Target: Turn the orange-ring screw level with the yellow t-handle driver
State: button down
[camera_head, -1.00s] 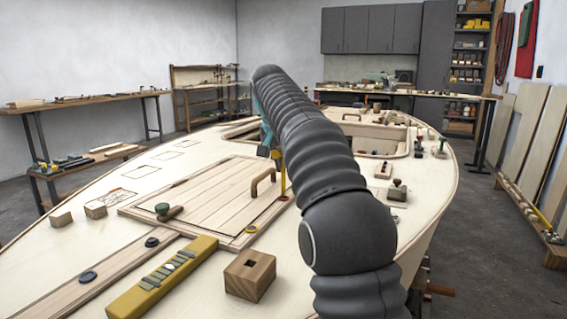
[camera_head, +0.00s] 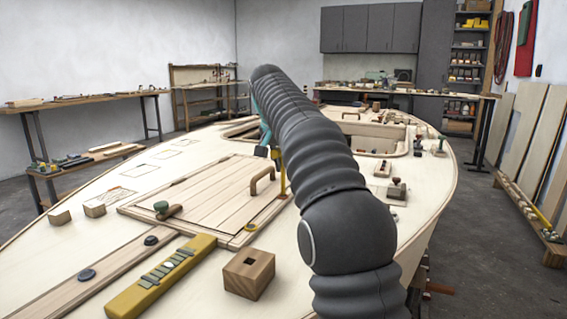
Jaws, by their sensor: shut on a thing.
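The yellow t-handle driver (camera_head: 283,181) stands upright beside my arm, its shaft reaching down to the right edge of the hatch panel. Its handle is hidden behind my gripper and arm. My gripper (camera_head: 272,152), with teal parts showing, is shut on the driver. The orange-ring screw (camera_head: 284,197) is a small spot at the foot of the driver, on the panel's rim. The driver's tip appears to meet it, but I cannot tell whether it is seated. I cannot make out the screw's height or slot.
A wooden handle (camera_head: 263,180) stands on the hatch panel (camera_head: 205,190) just left of the driver. A yellow-ringed screw (camera_head: 250,228) is at the panel's near corner. A wooden block with a square hole (camera_head: 248,274) and a yellow bar (camera_head: 160,280) lie nearer.

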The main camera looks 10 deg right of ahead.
jog(key=shift+f, duration=0.4)
dwell(0.7)
jog(key=n+y, duration=0.1)
jog(key=n, duration=0.1)
jog(key=shift+n+t, duration=0.3)
jog(key=shift+n, duration=0.1)
jog(key=shift+n+y, duration=0.4)
jog(key=shift+n, duration=0.7)
jog(key=shift+a, duration=0.1)
